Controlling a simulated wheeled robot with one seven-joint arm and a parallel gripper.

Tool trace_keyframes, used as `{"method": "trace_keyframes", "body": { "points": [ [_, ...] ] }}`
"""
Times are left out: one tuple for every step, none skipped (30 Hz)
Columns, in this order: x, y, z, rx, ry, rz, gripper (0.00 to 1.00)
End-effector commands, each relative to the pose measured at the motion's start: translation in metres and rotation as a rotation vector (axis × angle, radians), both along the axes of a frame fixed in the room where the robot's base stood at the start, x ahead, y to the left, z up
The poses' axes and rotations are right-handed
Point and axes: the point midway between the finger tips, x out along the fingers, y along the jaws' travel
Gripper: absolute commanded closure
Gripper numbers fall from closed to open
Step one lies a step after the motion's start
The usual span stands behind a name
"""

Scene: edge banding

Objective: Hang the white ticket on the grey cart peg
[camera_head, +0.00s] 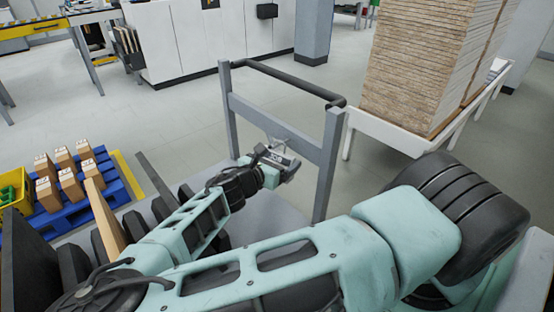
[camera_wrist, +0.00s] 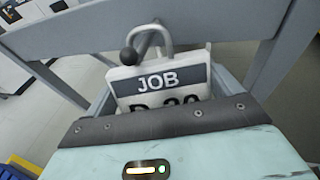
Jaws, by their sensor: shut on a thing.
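The white ticket (camera_wrist: 158,90) has a dark band reading "JOB", with lettering below it partly hidden by my gripper, and a grey wire loop (camera_wrist: 165,32) at its top. My gripper (camera_head: 284,160) is shut on the ticket's lower part, just in front of the cart's crossbar. The ticket looks nearly upright in the wrist view. The grey cart peg, with a dark ball end (camera_wrist: 128,57), sits at the left side of the loop. Its stem runs up and right toward the crossbar. I cannot tell whether the loop is around the peg or only beside it.
The grey cart frame (camera_head: 327,160) has two posts, a crossbar (camera_head: 265,122) and a dark top handle (camera_head: 290,80). A white cart with stacked boards (camera_head: 425,60) stands behind right. A blue pallet with small boxes (camera_head: 70,205) is at left. Open floor lies behind the frame.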

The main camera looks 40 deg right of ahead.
Motion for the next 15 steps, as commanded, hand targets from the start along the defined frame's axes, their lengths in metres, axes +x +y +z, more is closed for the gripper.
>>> {"method": "trace_keyframes", "body": {
  "points": [
    [0.0, 0.0, 0.0, 0.0, 0.0, 0.0, 0.31],
    [0.0, 0.0001, 0.0, 0.0, 0.0, 0.0, 0.31],
    [0.0001, 0.0001, 0.0, 0.0, 0.0, 0.0, 0.31],
    [0.0001, 0.0001, 0.0, 0.0, 0.0, 0.0, 0.31],
    [0.0001, 0.0001, 0.0, 0.0, 0.0, 0.0, 0.31],
    [0.0001, 0.0001, 0.0, 0.0, 0.0, 0.0, 0.31],
    [0.0001, 0.0001, 0.0, 0.0, 0.0, 0.0, 0.31],
    [0.0, 0.0002, 0.0, 0.0, 0.0, 0.0, 0.31],
    [0.0, 0.0002, 0.0, 0.0, 0.0, 0.0, 0.31],
    [0.0, 0.0002, 0.0001, 0.0, 0.0, 0.0, 0.07],
    [0.0, 0.0002, 0.0001, 0.0, 0.0, 0.0, 0.0],
    [0.0, 0.0002, 0.0001, 0.0, 0.0, 0.0, 0.0],
    [0.0, 0.0002, 0.0, 0.0, 0.0, 0.0, 0.0],
    [0.0, 0.0002, 0.0001, 0.0, 0.0, 0.0, 0.0],
    [0.0, 0.0002, 0.0001, 0.0, 0.0, 0.0, 0.0]
  ]
}}
